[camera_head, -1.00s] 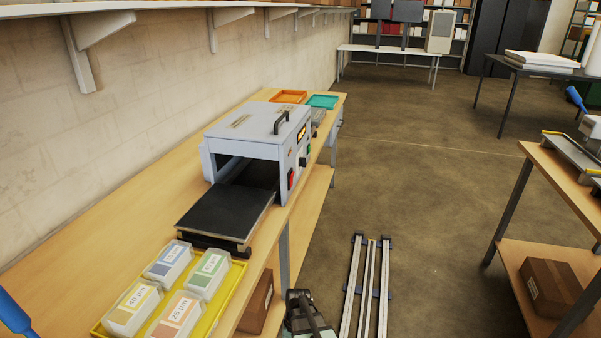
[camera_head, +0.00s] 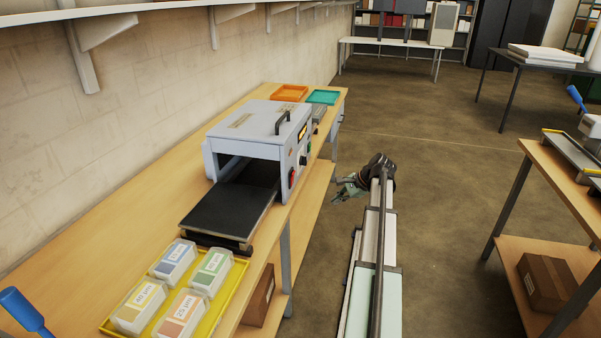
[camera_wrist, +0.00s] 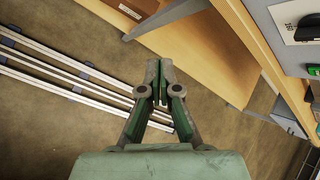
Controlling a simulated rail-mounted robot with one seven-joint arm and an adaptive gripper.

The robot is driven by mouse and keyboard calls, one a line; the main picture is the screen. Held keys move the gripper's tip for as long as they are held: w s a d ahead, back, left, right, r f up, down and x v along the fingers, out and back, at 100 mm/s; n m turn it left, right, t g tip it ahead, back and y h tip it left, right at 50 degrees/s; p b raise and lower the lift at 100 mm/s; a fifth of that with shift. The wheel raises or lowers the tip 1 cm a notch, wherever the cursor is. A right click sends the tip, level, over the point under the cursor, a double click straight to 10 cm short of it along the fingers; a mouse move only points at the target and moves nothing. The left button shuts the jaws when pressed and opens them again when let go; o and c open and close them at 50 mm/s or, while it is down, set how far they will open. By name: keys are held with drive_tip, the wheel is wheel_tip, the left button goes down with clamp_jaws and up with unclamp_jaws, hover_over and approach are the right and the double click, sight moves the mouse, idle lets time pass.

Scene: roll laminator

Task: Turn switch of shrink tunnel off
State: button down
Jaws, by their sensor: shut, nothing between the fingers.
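The shrink tunnel (camera_head: 255,130) is a grey box with a black top handle and a black bed at its open mouth, on the left workbench. Its side panel faces the aisle and bears a small red switch (camera_head: 292,177), a dark knob and a display; the switch's setting is too small to tell. My gripper (camera_head: 338,190) is shut and empty over the floor, right of the panel and apart from it. In the wrist view my gripper (camera_wrist: 160,68) points toward the bench edge. Part of a grey panel with a black knob (camera_wrist: 308,27) shows at upper right.
The wooden workbench (camera_head: 130,215) has a lower shelf with a cardboard box (camera_head: 258,297). A yellow tray (camera_head: 232,290) of labelled containers sits near the tunnel's bed. Orange (camera_head: 290,92) and teal (camera_head: 323,97) trays lie behind.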

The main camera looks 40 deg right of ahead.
drive_tip(key=w+d+r+m+t+y, duration=0.1)
drive_tip(key=w+r+m+y, duration=0.1)
drive_tip(key=r+m, duration=0.5)
wheel_tip(320, 180, up, 6)
drive_tip(key=shift+w+f+m+t+y, duration=0.25)
drive_tip(key=shift+w+m+t+y, duration=0.15)
drive_tip(key=shift+w, duration=0.15)
drive_tip(key=p, duration=0.4)
approach(293, 178)
drive_tip(key=w+f, duration=0.4)
drive_tip(key=f, duration=0.1)
drive_tip(key=shift+w+a+r, duration=0.25)
drive_tip(key=shift+w+a, duration=0.35)
drive_tip(key=shift+a, duration=0.1)
